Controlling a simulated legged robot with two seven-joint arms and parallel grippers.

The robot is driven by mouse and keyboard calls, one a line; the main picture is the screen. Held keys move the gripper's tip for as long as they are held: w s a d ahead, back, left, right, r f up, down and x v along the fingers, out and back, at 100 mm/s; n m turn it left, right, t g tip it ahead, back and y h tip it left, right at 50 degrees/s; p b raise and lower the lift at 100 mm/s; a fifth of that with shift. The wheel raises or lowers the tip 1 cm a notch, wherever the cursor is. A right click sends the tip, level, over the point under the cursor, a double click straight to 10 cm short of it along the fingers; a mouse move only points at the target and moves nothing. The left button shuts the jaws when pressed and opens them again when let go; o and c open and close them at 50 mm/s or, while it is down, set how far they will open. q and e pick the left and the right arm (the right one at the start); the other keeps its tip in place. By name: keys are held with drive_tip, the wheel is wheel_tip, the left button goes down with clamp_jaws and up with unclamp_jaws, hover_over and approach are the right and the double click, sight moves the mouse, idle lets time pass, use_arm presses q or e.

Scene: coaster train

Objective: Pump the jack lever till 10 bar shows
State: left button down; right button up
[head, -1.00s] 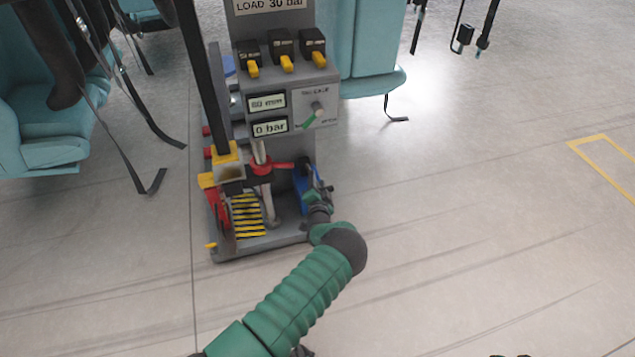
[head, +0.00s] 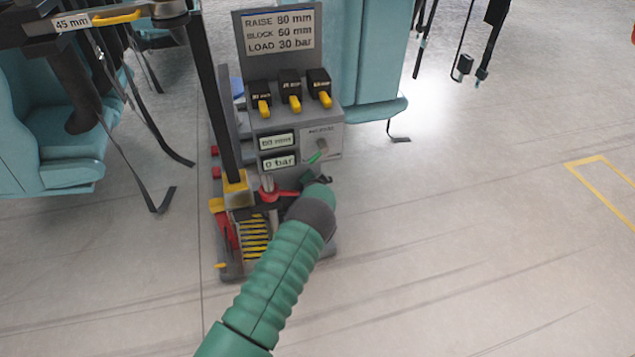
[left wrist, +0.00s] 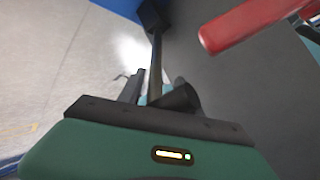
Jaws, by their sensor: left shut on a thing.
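The jack stand (head: 296,130) is a grey unit with two small displays. The lower display (head: 278,161) reads 0 bar; the upper one (head: 276,141) is blurred. My left gripper (head: 321,181) is at the right side of the stand, just below the panel. In the left wrist view it (left wrist: 158,97) is shut on a dark rod (left wrist: 155,65), which appears to be the jack lever. My green arm hides the blue pump body in the head view. My right gripper is not in view.
A red handle (head: 282,194) lies left of my gripper and shows close by in the left wrist view (left wrist: 250,24). A green valve lever (head: 318,155) is on the panel. Teal seats (head: 60,120) stand left and behind. Floor to the right is clear.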

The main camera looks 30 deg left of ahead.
use_arm(q)
drive_tip(key=shift+w+d+r, duration=0.1)
drive_tip(key=shift+w+r, duration=0.1)
drive_tip(key=shift+w, duration=0.05)
drive_tip(key=c, duration=1.1)
unclamp_jaws()
drive_tip(key=shift+f, duration=0.1)
drive_tip(key=shift+o, duration=0.9)
drive_tip(key=shift+f, duration=0.15)
drive_tip(key=shift+s, duration=0.2)
drive_tip(key=p+v, duration=0.8)
drive_tip(key=v, duration=0.8)
drive_tip(key=shift+s, duration=0.15)
